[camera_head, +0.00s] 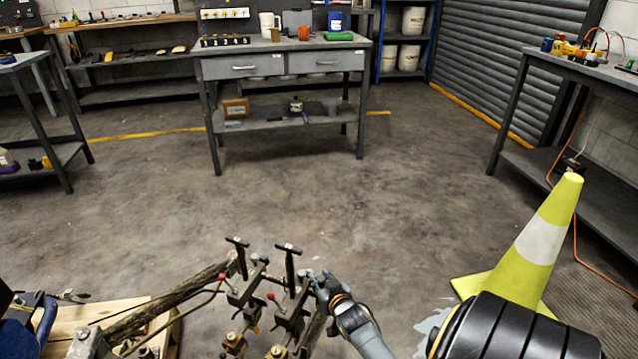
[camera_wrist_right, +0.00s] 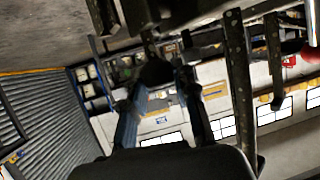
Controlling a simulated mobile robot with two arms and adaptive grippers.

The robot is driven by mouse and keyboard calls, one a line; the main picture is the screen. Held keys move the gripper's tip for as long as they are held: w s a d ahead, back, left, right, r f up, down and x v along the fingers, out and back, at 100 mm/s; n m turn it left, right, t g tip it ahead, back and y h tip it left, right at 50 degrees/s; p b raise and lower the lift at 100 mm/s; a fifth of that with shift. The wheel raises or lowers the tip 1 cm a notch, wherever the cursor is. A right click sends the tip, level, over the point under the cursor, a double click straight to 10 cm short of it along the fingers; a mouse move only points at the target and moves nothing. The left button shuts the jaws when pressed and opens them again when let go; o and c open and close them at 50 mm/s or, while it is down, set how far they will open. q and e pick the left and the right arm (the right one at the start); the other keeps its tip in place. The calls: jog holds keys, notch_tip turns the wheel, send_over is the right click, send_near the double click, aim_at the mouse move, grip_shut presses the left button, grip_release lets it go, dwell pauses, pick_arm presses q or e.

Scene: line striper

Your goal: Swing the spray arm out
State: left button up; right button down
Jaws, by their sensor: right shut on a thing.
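The line striper's spray arm assembly (camera_head: 245,290) shows at the bottom centre of the head view, a worn metal frame with black T-handles, red-tipped levers and brass-coloured fittings. My right gripper (camera_head: 322,287) is at the right side of this assembly, beside the right T-handle (camera_head: 288,262). In the right wrist view my right gripper's two fingers (camera_wrist_right: 158,85) close around a dark part (camera_wrist_right: 157,70) of the assembly. The exact part is hard to make out. My left gripper is not in view.
A yellow cone (camera_head: 540,235) with a white band stands right of my right arm. A wooden pallet (camera_head: 75,318) lies at the lower left. A grey workbench (camera_head: 285,65) stands ahead and another bench (camera_head: 590,75) at the right. The floor between is clear.

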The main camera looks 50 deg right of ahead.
jog(key=shift+s+a+f, duration=0.15)
jog(key=shift+s+f, duration=0.2)
jog(key=c, duration=1.1)
grip_release()
jog(key=shift+s, duration=0.1)
jog(key=shift+c, duration=0.2)
jog(key=shift+o, duration=0.6)
jog(key=shift+r, duration=0.25)
jog(key=shift+s, duration=0.2)
jog(key=v, duration=1.1)
jog(key=shift+s+r, duration=0.2)
jog(key=shift+r, duration=0.05)
jog(key=shift+a, duration=0.15)
